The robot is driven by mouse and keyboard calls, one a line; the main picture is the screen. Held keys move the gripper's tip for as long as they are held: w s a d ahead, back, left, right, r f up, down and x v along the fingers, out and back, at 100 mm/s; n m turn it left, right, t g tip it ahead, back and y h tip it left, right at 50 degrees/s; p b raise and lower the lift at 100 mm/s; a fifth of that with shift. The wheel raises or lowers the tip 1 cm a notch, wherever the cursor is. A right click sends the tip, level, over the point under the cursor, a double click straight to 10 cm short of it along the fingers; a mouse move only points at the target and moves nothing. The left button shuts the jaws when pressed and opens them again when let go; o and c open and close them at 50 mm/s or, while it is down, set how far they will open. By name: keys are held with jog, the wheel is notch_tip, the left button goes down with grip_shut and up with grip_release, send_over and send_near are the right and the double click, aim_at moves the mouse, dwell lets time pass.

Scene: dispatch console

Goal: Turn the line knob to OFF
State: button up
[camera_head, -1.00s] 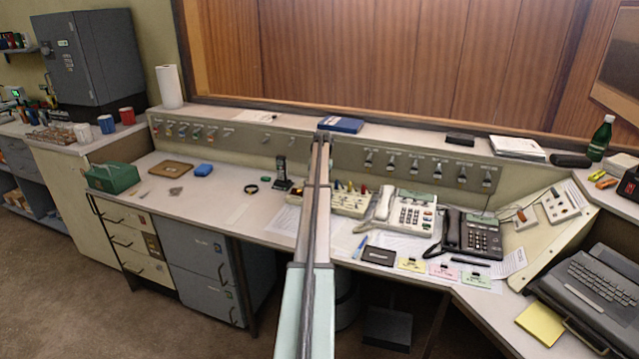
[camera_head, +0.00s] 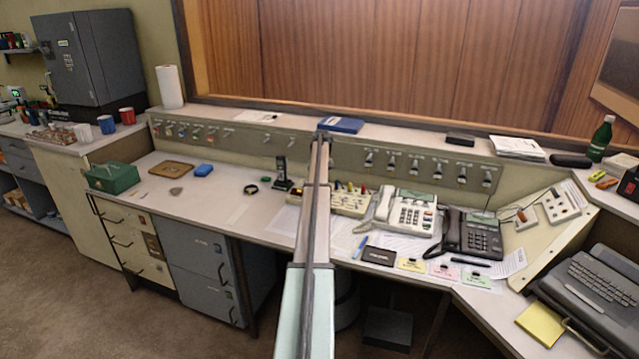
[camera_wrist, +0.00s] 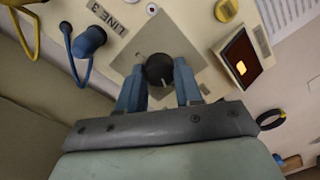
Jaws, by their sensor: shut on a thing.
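The line knob (camera_wrist: 158,70) is a round black knob with a short white pointer mark, on a grey square plate (camera_wrist: 126,62) in the wrist view. The two blue fingers of my gripper (camera_wrist: 161,76) stand on either side of it and are shut on it. The label "LINE 3" (camera_wrist: 104,18) is on the cream panel at upper left of the plate. No OFF marking is readable. In the head view my arm reaches to the cream switch box (camera_head: 350,201) on the desk and hides part of it; my fingers and the knob cannot be made out there.
In the wrist view, a blue plug with a cord (camera_wrist: 88,42) is left of the knob, a yellow button (camera_wrist: 227,10) above right, and a lit amber switch (camera_wrist: 241,68) to the right. Two telephones (camera_head: 405,213) (camera_head: 472,234) stand right of the box. The desk to the left is mostly clear.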

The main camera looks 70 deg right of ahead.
jog(key=shift+n, duration=0.6)
jog(key=o, duration=1)
jog(key=shift+o, duration=0.2)
jog(key=shift+r, duration=0.15)
notch_tip(320, 180, up, 14)
jog(key=shift+s+d+f, duration=0.15)
jog(key=shift+d+f, duration=0.1)
jog(key=shift+d, duration=0.05)
